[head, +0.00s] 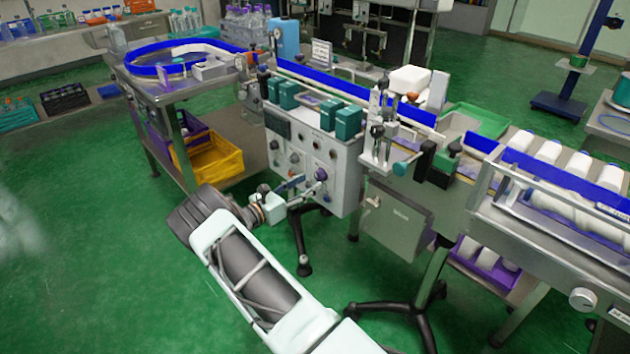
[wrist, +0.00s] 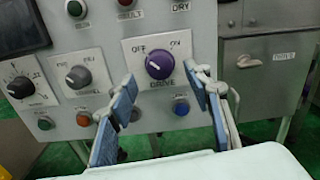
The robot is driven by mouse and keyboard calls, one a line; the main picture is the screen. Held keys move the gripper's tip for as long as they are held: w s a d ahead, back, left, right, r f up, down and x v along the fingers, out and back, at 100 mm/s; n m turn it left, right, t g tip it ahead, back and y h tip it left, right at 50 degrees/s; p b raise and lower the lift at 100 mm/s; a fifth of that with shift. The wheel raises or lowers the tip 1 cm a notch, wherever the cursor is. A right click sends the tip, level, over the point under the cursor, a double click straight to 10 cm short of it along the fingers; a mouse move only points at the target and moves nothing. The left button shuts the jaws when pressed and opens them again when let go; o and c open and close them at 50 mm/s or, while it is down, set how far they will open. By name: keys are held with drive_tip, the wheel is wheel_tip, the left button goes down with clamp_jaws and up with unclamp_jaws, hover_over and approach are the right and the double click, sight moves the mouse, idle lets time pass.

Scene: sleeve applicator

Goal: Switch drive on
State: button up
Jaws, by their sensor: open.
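The purple DRIVE knob (wrist: 159,65) sits on a white square plate on the grey control panel, with OFF printed at its upper left and ON at its upper right. I cannot tell for certain which word its pale pointer mark faces. In the head view the knob (head: 321,174) is on the panel's front, just right of my gripper (head: 291,190). My gripper (wrist: 160,73) is open in the wrist view. Its two blue-padded fingers stand on either side of the knob, apart from it, with nothing between them but the view of the panel.
A grey box (wrist: 265,62) hangs at the right. A yellow crate (head: 215,162) stands left of the panel.

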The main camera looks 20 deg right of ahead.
sight(317, 178)
drive_tip(key=shift+x, duration=1.9)
drive_tip(key=c, duration=1.1)
